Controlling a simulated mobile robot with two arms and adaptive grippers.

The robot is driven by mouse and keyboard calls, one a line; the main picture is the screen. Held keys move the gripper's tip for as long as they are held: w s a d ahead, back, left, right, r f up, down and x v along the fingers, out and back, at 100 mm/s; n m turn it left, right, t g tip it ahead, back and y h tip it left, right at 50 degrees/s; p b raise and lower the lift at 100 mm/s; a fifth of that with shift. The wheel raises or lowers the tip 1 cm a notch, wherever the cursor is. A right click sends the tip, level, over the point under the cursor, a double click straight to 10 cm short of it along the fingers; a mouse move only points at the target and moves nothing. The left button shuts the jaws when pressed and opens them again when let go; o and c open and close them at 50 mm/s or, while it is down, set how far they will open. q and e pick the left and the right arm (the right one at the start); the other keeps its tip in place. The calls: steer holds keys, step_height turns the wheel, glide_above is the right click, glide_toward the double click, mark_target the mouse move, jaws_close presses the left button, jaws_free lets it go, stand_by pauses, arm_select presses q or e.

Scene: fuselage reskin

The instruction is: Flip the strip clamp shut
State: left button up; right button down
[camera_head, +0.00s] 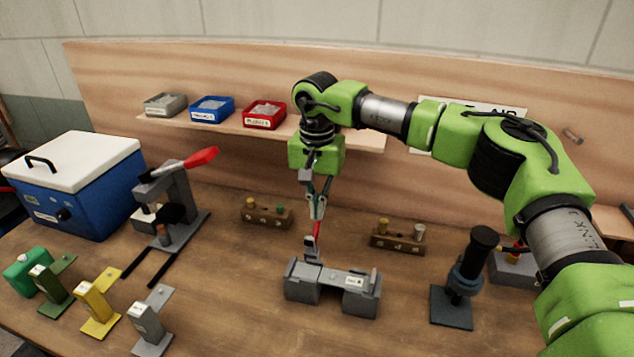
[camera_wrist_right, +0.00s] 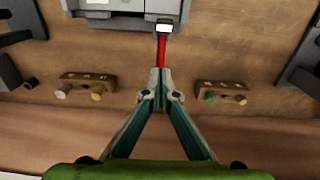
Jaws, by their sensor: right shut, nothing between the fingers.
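The strip clamp (camera_head: 332,290) is a grey block fixture on the bench, with a label on its right part. Its red lever handle (camera_head: 317,231) stands upright from a grey bracket at the back left. In the right wrist view the clamp (camera_wrist_right: 110,20) is at the top, with the red handle (camera_wrist_right: 162,50) pointing toward my fingers. My right gripper (camera_head: 317,209) is shut and empty at the free end of the handle. It also shows in the wrist view (camera_wrist_right: 160,77). I cannot tell whether the fingertips touch the handle. My left gripper is out of view.
Two wooden blocks with small pegs (camera_head: 265,215) (camera_head: 398,239) stand behind the clamp. A red-handled press (camera_head: 178,190) and blue box (camera_head: 95,200) are left. A dark post tool (camera_head: 468,275) is right. Green, yellow and grey tools (camera_head: 97,302) are front left. Bench around the clamp is clear.

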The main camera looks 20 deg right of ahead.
steer(key=shift+s+a+f+p, duration=0.3)
steer(key=shift+s+a, duration=0.1)
steer(key=shift+s, duration=0.2)
steer(key=shift+s+a+f+p, duration=0.15)
steer(key=shift+s+a+p, duration=0.1)
steer(key=shift+s+a, duration=0.25)
steer(key=shift+s+a+f, duration=0.2)
steer(key=shift+s, duration=0.35)
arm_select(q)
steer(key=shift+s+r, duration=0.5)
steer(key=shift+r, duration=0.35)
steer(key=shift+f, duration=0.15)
